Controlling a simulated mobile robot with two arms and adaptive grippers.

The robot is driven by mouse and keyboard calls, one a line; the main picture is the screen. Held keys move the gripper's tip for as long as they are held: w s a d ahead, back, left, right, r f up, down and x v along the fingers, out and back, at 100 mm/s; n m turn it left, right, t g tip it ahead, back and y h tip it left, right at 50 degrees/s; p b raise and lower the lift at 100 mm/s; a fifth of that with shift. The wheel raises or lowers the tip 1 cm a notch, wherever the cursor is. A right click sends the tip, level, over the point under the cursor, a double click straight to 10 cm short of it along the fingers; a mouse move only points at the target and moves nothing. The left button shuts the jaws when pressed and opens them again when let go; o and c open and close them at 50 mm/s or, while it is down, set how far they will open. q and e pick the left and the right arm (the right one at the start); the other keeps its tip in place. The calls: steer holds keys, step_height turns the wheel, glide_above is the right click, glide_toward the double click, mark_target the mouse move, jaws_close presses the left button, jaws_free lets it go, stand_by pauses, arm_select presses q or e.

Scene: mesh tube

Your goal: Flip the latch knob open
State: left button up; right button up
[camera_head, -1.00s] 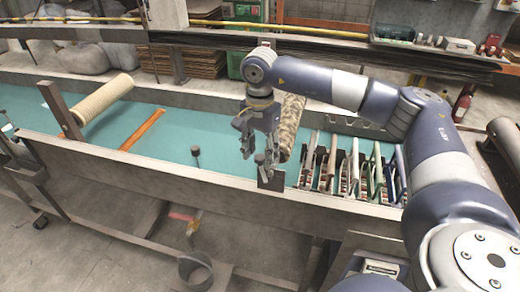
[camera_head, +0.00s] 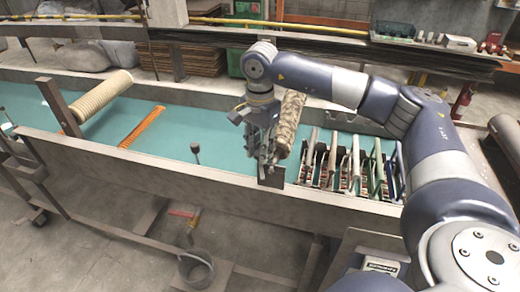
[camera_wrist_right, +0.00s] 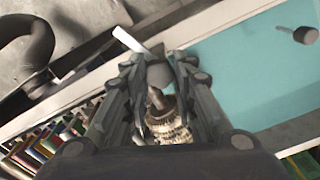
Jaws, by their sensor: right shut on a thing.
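The latch knob (camera_wrist_right: 160,76) is a round grey knob, seen between the fingers of my right gripper (camera_wrist_right: 160,68) in the wrist view. In the head view my right gripper (camera_head: 266,150) points down at the near edge of the teal table, shut on the knob, which the fingers mostly hide there. A dark upright plate (camera_head: 270,177) stands just below the fingertips. A brown patterned tube (camera_head: 291,122) lies behind and right of the gripper; it also shows below the knob in the wrist view (camera_wrist_right: 167,125). My left gripper is not in view.
A second dark knob on a stem (camera_head: 195,148) stands left of the gripper. A rack of several coloured-handled tools (camera_head: 350,170) is close on the right. A beige roll (camera_head: 101,96) and an orange strip (camera_head: 142,127) are on the left. The teal surface (camera_head: 180,165) between is largely bare.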

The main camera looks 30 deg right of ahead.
steer(key=shift+m+b, duration=0.8)
steer(key=shift+m, duration=1.3)
steer(key=o, duration=1.1)
step_height(320, 180, up, 12)
steer(key=shift+r, duration=0.1)
steer(key=shift+a, duration=0.1)
